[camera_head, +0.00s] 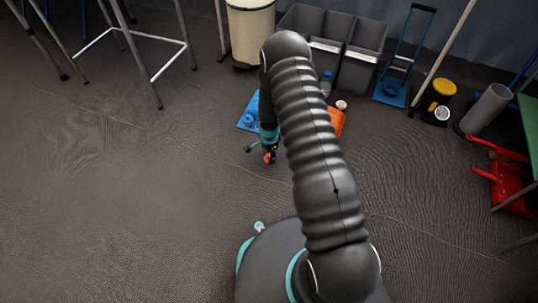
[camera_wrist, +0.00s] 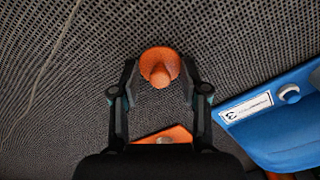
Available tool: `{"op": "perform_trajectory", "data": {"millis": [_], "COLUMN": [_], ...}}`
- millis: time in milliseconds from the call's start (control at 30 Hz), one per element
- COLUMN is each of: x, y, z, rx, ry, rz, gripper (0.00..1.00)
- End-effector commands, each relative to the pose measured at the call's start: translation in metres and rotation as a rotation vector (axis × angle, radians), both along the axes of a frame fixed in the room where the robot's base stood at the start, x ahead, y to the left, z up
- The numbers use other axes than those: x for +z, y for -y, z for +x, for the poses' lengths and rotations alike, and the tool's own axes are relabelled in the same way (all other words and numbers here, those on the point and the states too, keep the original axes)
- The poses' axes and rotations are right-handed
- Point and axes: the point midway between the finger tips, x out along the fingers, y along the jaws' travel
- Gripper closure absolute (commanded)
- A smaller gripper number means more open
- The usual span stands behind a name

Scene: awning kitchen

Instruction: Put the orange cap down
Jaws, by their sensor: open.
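The orange cap (camera_wrist: 160,66) shows in the wrist view as a round disc with a raised knob in its middle. It lies between the fingertips of my gripper (camera_wrist: 158,82), which is open, with a finger on either side. I cannot tell whether either finger touches it, or whether it rests on the floor. In the head view my gripper (camera_head: 262,150) hangs low over the dark floor at the near edge of a blue item, and a bit of orange (camera_head: 267,157) shows at its tips. My arm hides part of that area.
A blue tray-like item (camera_wrist: 292,140) with a white label and knob is at right in the wrist view. An orange item (camera_head: 338,122) stands right of my arm. Grey bins (camera_head: 362,55) and a cream bin (camera_head: 250,30) stand behind.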

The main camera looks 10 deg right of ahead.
Motion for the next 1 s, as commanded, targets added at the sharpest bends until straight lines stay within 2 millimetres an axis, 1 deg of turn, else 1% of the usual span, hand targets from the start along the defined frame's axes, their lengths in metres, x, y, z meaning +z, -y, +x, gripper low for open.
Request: {"op": "perform_trajectory", "data": {"millis": [167,267,400,600,700,867,967,1000], "x": [0.017,0.036,0.066,0.1,0.112,0.124,0.14,0.151], "y": [0.0,0.0,0.0,0.0,0.0,0.0,0.0,0.0], "z": [0.001,0.001,0.001,0.0,0.0,0.0,0.002,0.003], "rx": [0.0,0.0,0.0,0.0,0.0,0.002,0.023,0.038], "ry": [0.002,0.002,0.003,0.001,0.002,0.002,0.012,0.02], "rz": [0.0,0.0,0.0,0.0,0.0,0.0,0.0,-0.001], "gripper": [0.55,0.55,0.55,0.55,0.55,0.55,0.55,0.55]}}
